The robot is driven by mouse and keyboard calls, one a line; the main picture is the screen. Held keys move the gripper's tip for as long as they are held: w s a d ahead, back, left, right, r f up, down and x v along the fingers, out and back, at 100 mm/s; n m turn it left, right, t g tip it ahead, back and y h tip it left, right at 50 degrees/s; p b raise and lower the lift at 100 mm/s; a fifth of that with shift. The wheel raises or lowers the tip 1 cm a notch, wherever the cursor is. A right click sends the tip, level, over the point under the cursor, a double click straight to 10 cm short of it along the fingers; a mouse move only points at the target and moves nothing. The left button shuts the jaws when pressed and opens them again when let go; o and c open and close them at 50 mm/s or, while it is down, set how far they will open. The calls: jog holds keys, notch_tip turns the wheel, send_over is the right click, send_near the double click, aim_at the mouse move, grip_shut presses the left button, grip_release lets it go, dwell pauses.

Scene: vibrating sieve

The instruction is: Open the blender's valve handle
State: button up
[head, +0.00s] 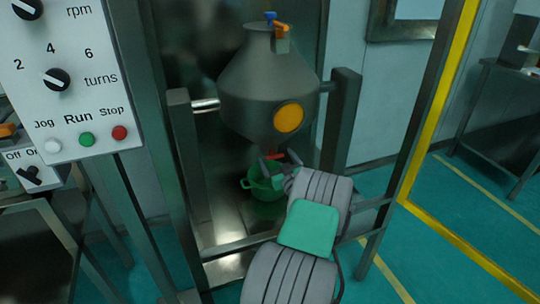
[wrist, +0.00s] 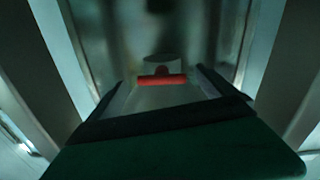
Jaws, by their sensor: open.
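The blender (head: 262,95) is a grey vessel with a conical top, an orange disc on its front and a narrow lower end, hung between two posts. Its red valve handle (head: 275,156) shows small at the underside. In the wrist view the red valve handle (wrist: 162,79) is a short horizontal bar in front of a pale round outlet (wrist: 163,63). My gripper (head: 279,163) is open, reaching in under the blender. In the wrist view its dark fingers stand left and right of the handle, with gaps on both sides. I see no contact with the handle.
A green pot (head: 264,187) stands below the outlet, partly hidden by my gripper. Metal frame posts (head: 343,120) flank the blender. A control panel (head: 70,75) is at the left. Open green floor (head: 475,205) lies at the right beyond a yellow-edged frame (head: 432,105).

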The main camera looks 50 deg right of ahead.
aim_at(273, 154)
jog(key=x, duration=0.3)
jog(key=shift+w+d, duration=0.1)
jog(key=shift+w, duration=0.3)
jog(key=c, duration=1.3)
jog(key=shift+o, duration=0.2)
jog(key=shift+m+b, duration=0.4)
jog(key=shift+m, duration=0.4)
jog(key=o, duration=1.3)
jog(key=shift+c, duration=0.2)
jog(key=v, duration=0.7)
jog(key=shift+s, duration=0.35)
